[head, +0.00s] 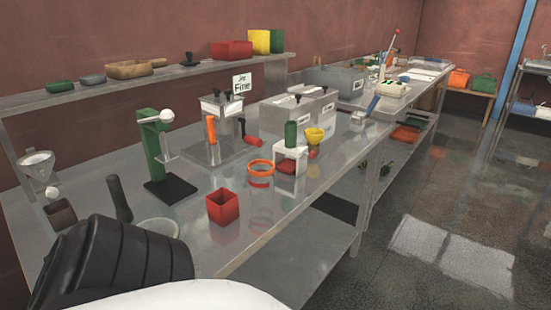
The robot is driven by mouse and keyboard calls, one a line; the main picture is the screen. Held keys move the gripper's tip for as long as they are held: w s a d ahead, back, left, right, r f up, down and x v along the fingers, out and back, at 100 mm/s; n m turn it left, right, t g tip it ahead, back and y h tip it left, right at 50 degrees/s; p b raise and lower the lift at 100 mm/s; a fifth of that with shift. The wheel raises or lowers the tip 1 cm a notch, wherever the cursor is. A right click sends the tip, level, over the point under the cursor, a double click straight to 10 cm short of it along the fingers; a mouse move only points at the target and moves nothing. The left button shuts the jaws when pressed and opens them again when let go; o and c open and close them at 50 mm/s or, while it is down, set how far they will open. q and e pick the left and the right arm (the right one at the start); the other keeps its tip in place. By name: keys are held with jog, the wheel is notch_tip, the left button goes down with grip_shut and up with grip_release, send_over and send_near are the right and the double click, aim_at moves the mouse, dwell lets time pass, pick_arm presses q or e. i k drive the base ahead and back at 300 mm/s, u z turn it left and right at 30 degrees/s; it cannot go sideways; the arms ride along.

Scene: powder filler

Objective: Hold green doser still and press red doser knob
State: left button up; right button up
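A green upright stand (152,148) with a white ball knob (166,116) stands on a black base (171,190) at the left of the steel table. A grey device (222,120) behind it has an orange-red upright handle (211,130). A red handle (253,141) sticks out at its right. A green cylinder (291,134) stands on a white block (290,157) farther right. I cannot tell for sure which of these are the green and red dosers. Neither of my grippers shows; a black ridged shape fills the lower left.
An open red box (222,206) sits near the table's front edge, with an orange ring (260,167) behind it. A yellow cup (314,135) stands beside the green cylinder. A wall shelf (150,80) overhangs the back. The floor at right (450,180) is clear.

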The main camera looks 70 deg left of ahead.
aim_at(312, 154)
jog(key=u, duration=1.45)
